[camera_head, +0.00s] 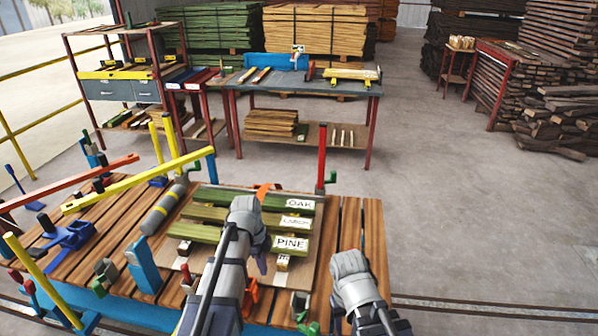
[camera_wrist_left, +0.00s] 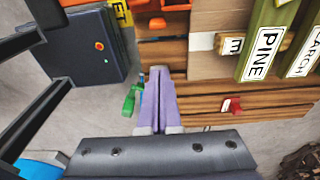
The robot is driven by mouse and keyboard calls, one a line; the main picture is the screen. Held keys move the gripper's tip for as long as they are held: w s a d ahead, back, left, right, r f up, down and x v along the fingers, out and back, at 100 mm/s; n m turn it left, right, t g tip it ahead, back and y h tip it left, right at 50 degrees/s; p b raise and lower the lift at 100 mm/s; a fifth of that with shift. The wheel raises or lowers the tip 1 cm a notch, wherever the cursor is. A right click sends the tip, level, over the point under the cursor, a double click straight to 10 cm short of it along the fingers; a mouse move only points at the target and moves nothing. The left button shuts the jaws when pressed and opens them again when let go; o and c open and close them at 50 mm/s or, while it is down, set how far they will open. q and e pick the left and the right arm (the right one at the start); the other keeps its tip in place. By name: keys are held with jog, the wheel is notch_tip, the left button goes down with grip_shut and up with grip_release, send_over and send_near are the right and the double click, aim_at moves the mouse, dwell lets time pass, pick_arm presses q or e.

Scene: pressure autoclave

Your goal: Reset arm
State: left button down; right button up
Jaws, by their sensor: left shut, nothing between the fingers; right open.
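The task names no object, so my two arms are what matters. My left gripper (camera_head: 262,264) hangs over the front of the slatted workbench (camera_head: 350,215), near the PINE board (camera_head: 193,232). In the left wrist view its purple fingers (camera_wrist_left: 157,100) lie together with nothing between them. My right gripper (camera_head: 338,308) is at the bench's front right edge, open and mostly hidden beside its own forearm. Nothing shows in it.
The bench bears boards labelled OAK, LARCH and PINE, a grey cylinder (camera_head: 164,208) and several clamps. A red upright clamp (camera_head: 321,158) rises at its back right. A green clamp handle (camera_wrist_left: 130,101) lies close beside my left fingers in the picture. Floor to the right is clear.

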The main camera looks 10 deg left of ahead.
pick_arm(q)
jog(key=s+d+n+y, duration=0.2)
jog(key=s+d+n, duration=1.1)
jog(key=s+n, duration=0.1)
jog(key=shift+s+y, duration=0.3)
jog(key=shift+s, duration=0.3)
